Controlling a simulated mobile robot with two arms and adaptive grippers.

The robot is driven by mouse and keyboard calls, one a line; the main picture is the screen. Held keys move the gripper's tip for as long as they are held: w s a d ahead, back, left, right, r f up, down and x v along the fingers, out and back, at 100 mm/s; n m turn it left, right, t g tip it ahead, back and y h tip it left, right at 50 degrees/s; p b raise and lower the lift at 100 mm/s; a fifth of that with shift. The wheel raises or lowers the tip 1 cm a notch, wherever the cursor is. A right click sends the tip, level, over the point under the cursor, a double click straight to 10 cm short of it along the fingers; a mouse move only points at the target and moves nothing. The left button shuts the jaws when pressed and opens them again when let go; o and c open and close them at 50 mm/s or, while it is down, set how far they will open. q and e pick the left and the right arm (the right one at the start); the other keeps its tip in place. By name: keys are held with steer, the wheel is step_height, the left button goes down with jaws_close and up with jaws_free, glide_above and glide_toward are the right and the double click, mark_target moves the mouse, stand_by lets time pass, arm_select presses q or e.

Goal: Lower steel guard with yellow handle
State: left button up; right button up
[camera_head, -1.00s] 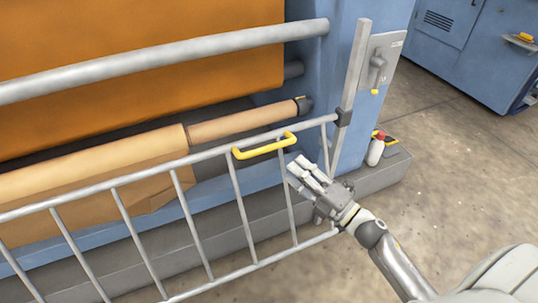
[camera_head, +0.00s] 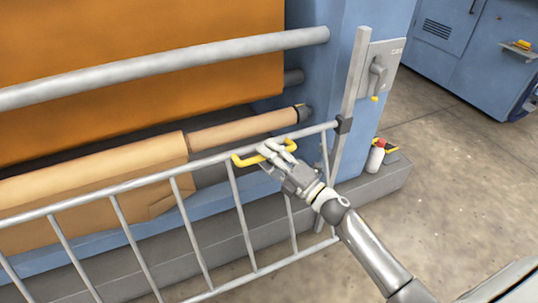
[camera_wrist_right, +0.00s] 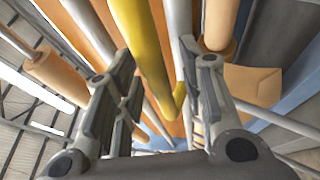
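The steel guard (camera_head: 80,199) is a grey barred railing across the front of the machine in the head view. The yellow handle (camera_head: 250,161) is fixed to its top rail near the right end. My right gripper (camera_head: 277,150) is at the right part of the handle, its fingers covering that part. In the right wrist view the handle (camera_wrist_right: 143,50) runs between the two spread fingers of the open right gripper (camera_wrist_right: 158,72), with gaps beside it. My left gripper is in neither view.
A grey post (camera_head: 350,95) with a lever panel (camera_head: 388,68) stands at the guard's right end. A white bottle with a red cap (camera_head: 375,157) sits on the machine's base ledge. An orange sheet and rollers lie behind the guard. The floor at right is clear.

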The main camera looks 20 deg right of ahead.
steer(key=shift+w, duration=0.1)
jaws_close()
steer(key=shift+f, duration=0.1)
stand_by(0.4)
